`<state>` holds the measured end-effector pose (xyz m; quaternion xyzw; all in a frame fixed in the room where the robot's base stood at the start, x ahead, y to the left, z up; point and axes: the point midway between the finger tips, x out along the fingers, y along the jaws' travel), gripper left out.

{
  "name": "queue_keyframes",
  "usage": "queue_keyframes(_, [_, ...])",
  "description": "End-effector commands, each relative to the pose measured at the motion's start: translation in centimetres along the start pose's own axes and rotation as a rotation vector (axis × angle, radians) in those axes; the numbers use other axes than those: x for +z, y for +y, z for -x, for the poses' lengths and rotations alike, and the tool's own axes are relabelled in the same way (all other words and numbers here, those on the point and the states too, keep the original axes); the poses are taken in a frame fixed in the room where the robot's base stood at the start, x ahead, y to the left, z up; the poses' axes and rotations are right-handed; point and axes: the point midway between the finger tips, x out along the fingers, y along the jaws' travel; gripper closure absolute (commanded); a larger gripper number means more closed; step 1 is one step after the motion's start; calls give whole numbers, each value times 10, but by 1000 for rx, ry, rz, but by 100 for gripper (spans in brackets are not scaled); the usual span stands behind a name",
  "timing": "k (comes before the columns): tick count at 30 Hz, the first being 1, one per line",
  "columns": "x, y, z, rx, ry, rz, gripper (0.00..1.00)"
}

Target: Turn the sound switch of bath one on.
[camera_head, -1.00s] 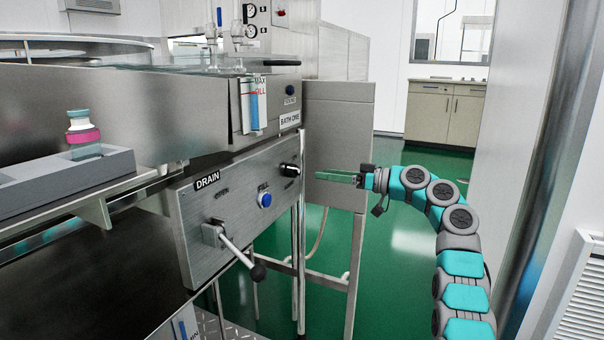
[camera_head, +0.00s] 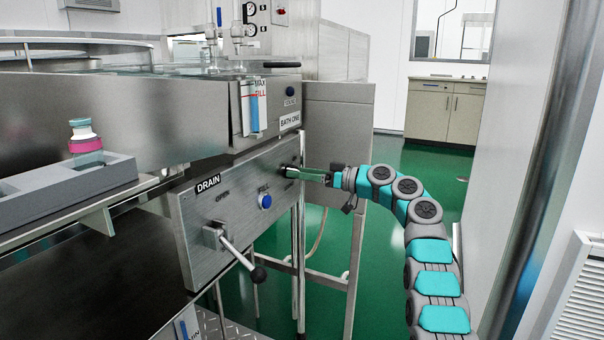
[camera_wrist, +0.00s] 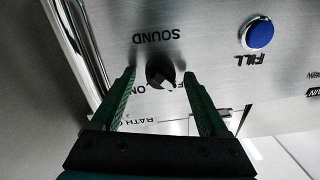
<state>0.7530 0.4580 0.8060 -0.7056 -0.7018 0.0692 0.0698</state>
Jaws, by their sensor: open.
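The sound switch is a black rotary knob (camera_wrist: 160,70) on the steel panel, beside the upside-down word SOUND in the wrist view. In the head view the knob (camera_head: 289,169) sits at the panel's upper right, partly covered by my gripper. My gripper (camera_head: 303,174) reaches it from the right, with green fingers. In the wrist view my gripper (camera_wrist: 159,76) is open, with one finger on either side of the knob and visible gaps to both. Whether the fingertips touch the panel I cannot tell. A white pointer mark shows on the knob.
The blue FILL button (camera_head: 265,201) and the DRAIN lever (camera_head: 238,250) are on the same panel (camera_head: 200,265), left of the knob. The BATH ONE label (camera_head: 290,121) is above it. A steel post (camera_head: 299,270) stands below the gripper.

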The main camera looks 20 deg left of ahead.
Motion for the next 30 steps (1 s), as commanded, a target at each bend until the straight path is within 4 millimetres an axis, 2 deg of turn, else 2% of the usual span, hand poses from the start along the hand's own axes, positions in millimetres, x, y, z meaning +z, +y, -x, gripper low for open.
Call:
queue_keyframes(2, [0,0,0,0,0,0,25])
queue_keyframes(22, [0,1,1,2,0,0,100])
queue_keyframes(30, [0,1,1,3,1,-17,100])
